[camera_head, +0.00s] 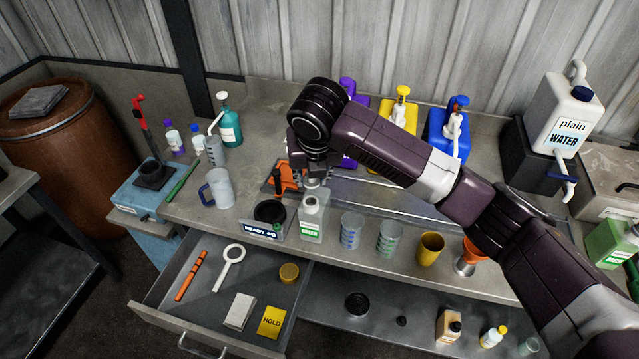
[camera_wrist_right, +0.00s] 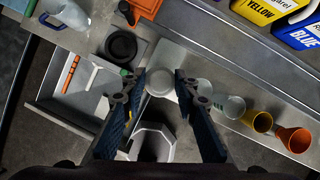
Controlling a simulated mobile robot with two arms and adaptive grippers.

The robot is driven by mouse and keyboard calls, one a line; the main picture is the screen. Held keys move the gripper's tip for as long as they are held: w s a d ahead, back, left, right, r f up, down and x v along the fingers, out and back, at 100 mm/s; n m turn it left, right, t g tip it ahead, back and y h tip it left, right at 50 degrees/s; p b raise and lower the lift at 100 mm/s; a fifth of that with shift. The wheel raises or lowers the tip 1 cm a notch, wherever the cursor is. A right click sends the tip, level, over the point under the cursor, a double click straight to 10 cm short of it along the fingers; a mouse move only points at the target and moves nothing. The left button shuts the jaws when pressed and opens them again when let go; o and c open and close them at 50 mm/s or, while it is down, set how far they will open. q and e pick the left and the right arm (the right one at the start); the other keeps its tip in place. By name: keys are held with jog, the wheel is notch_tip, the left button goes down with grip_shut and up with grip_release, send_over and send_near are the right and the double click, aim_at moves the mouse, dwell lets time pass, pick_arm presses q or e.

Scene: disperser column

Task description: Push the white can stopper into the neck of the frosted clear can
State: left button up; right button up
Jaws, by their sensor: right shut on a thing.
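The frosted clear can (camera_head: 312,222) with a green-lettered label stands upright near the front edge of the bench. My right gripper (camera_head: 313,180) points down right above the can's neck. It is shut on the white can stopper (camera_wrist_right: 160,83), which shows as a pale round disc between the fingertips (camera_wrist_right: 159,80) in the wrist view. The fingers hide most of the stopper in the head view. Whether the stopper touches or sits in the neck cannot be told. My left gripper is not in view.
A black round dish (camera_head: 270,212) stands just left of the can. Clear cups (camera_head: 351,232), a yellow cup (camera_head: 430,247) and an orange funnel (camera_head: 474,250) line the right. An open drawer (camera_head: 215,290) juts out in front.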

jog(key=shift+w+a+r+n, duration=0.15)
jog(key=shift+w+r+n, duration=0.2)
jog(key=shift+r+n, duration=0.25)
send_over(310, 201)
jog(key=s, duration=0.2)
notch_tip(310, 201, down, 7)
jog(key=shift+r, duration=0.2)
jog(key=shift+w+d, duration=0.1)
jog(key=shift+d, duration=0.1)
dwell(0.5)
jog(key=shift+f, duration=0.85)
dwell(1.6)
